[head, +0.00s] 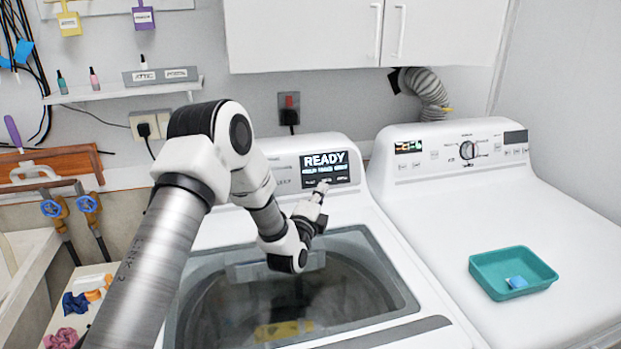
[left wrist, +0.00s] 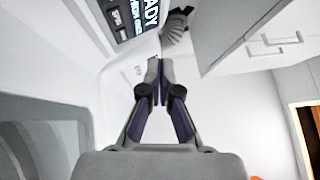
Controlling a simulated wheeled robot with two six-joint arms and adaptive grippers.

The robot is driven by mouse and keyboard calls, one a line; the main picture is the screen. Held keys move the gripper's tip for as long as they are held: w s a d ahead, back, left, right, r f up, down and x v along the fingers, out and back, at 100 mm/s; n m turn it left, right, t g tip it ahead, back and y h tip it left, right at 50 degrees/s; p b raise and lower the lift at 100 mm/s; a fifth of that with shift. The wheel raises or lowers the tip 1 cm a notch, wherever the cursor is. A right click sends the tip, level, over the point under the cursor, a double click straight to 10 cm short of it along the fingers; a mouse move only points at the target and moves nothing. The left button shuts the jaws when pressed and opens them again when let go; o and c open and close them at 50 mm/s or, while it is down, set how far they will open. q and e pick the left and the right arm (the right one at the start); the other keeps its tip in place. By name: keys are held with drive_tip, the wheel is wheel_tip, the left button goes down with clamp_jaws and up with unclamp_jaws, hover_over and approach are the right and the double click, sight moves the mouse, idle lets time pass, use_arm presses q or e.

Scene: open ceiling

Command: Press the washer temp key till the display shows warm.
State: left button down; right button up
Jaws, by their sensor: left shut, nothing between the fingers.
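The washer (head: 345,200) is the left machine, with a lid window and a rear control panel. Its display (head: 325,168) shows READY in large letters, with a smaller line below that I cannot read. Small keys (head: 283,172) sit left of the display; I cannot tell which is the temp key. My left gripper (head: 322,187) is shut and empty, its tips just in front of the display's lower edge. In the left wrist view the shut fingertips (left wrist: 158,64) are right of the display (left wrist: 130,20); contact cannot be told. My right gripper is out of view.
The dryer (head: 480,195) stands to the right, with a teal tray (head: 512,272) holding a small blue item. White cabinets (head: 365,35) hang above. A shelf (head: 125,90) with bottles is at upper left. Cloths (head: 75,303) lie at lower left.

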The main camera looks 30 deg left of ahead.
sight(311, 183)
use_arm(q)
drive_tip(key=w+a+f+b, duration=0.1)
drive_tip(key=a, duration=0.1)
drive_tip(key=w+a+f+b, duration=0.1)
drive_tip(key=w, duration=0.1)
drive_tip(key=w+a+f+b, duration=0.1)
drive_tip(key=w+a, duration=0.1)
drive_tip(key=shift+w+a+f, duration=0.2)
drive_tip(key=shift+w+a, duration=0.05)
drive_tip(key=shift+a, duration=0.05)
drive_tip(key=shift+w+a+f, duration=0.1)
drive_tip(key=shift+w+a, duration=0.1)
drive_tip(key=shift+a, duration=0.05)
drive_tip(key=shift+w+a, duration=0.1)
drive_tip(key=shift+a, duration=0.05)
idle(1.0)
drive_tip(key=shift+w+a+f+b, duration=0.1)
drive_tip(key=shift+w+a+b, duration=0.15)
drive_tip(key=shift+a+b, duration=0.1)
